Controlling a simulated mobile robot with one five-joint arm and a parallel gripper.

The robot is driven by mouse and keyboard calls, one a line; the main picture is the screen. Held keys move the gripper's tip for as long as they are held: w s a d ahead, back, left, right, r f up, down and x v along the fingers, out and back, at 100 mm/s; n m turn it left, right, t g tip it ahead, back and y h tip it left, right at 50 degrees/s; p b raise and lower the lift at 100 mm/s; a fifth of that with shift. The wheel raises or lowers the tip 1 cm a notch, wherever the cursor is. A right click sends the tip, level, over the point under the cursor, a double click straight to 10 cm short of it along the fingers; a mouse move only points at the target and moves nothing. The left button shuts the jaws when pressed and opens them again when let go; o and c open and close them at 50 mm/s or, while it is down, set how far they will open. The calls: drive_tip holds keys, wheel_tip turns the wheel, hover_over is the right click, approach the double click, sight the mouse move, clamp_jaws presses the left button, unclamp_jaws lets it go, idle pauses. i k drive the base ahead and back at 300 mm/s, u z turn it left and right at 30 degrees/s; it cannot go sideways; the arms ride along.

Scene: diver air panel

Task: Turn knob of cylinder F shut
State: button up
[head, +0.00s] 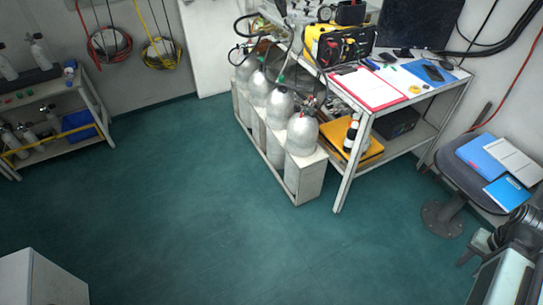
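Several silver cylinders with rounded tops stand in a white rack (306,182) beside the workbench, in the head view. The nearest cylinder (302,137) is at the front right of the row, with others (280,107) behind it to the upper left. Valves and dark hoses sit on their tops. No letter is readable, so I cannot tell which one is cylinder F. The knobs are too small to tell whether they are open or shut. Part of my arm shows at the lower right, with what may be my gripper (480,246), far from the cylinders. Its fingers are unclear.
The workbench (440,92) carries a yellow-black case (338,45), a monitor (418,22) and clipboards. A stool (470,170) with folders stands right. A shelf (48,100) with small cylinders stands left. A white box (42,280) is at the lower left. The green floor between is clear.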

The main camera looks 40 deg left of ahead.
sight(311, 113)
drive_tip(key=u, duration=0.95)
drive_tip(key=k, duration=0.4)
drive_tip(key=u, duration=0.55)
drive_tip(key=i, duration=0.5)
drive_tip(key=z, duration=0.05)
drive_tip(key=k, duration=0.65)
drive_tip(key=u, duration=0.4)
drive_tip(key=i, duration=1.25)
drive_tip(key=u, duration=0.45)
drive_tip(key=i, duration=1)
drive_tip(key=z, duration=0.3)
